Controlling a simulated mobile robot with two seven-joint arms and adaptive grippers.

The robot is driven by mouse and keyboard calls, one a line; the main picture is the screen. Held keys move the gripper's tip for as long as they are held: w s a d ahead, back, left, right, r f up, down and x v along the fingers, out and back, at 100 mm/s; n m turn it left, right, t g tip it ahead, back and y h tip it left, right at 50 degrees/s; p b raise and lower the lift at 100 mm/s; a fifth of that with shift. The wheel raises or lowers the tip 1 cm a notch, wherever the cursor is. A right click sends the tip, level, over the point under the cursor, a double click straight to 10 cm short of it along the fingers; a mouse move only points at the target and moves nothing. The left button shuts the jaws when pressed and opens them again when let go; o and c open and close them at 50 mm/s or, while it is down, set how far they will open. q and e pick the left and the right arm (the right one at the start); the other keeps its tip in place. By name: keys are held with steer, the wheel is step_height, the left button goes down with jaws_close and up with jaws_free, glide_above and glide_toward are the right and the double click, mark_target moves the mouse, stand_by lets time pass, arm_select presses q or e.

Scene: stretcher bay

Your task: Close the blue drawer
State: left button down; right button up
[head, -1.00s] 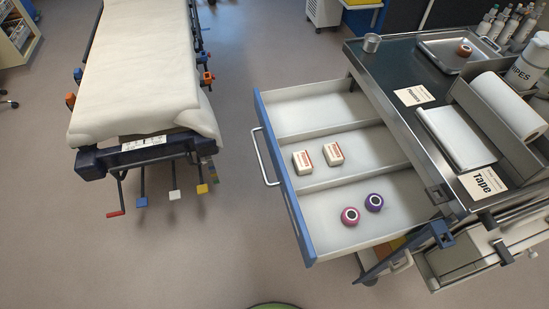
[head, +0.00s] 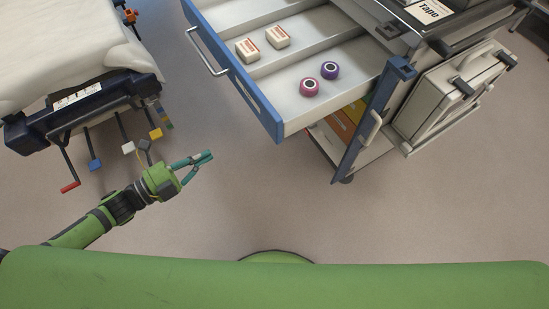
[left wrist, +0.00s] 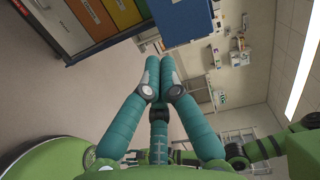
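The blue drawer (head: 235,72) is pulled far out of the cart in the head view. Its blue front, with a metal bar handle (head: 207,50), faces left. Two small white boxes (head: 263,44) and a pink and a purple tape roll (head: 321,78) lie inside. My left gripper (head: 211,156) is shut and empty, in front of and below the drawer's near corner, clear of it. In the left wrist view its fingertips (left wrist: 160,63) are together, and a blue panel (left wrist: 185,20), which looks like the drawer front, is just beyond them.
The stretcher (head: 70,40) with hanging pedals stands at the left, close to my left arm. Orange and yellow drawers (head: 340,122) show below. Floor between is free.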

arm_select(q)
steer(key=s+d+r+m+g+h, duration=0.1)
steer(key=d+r+m, duration=0.1)
steer(key=p, duration=0.3)
glide_toward(269, 127)
steer(key=x, duration=0.5)
steer(key=shift+w+d, duration=0.25)
steer(key=shift+w+d+f, duration=0.1)
steer(key=shift+w+d, duration=0.3)
steer(key=shift+d, duration=0.2)
arm_select(e)
steer(key=w+r, duration=0.2)
steer(key=shift+w+d+r+t, duration=0.2)
steer(key=shift+d+r+t, duration=0.1)
steer(key=shift+d, duration=0.1)
steer(key=shift+w, duration=0.25)
arm_select(q)
steer(key=shift+d, duration=0.1)
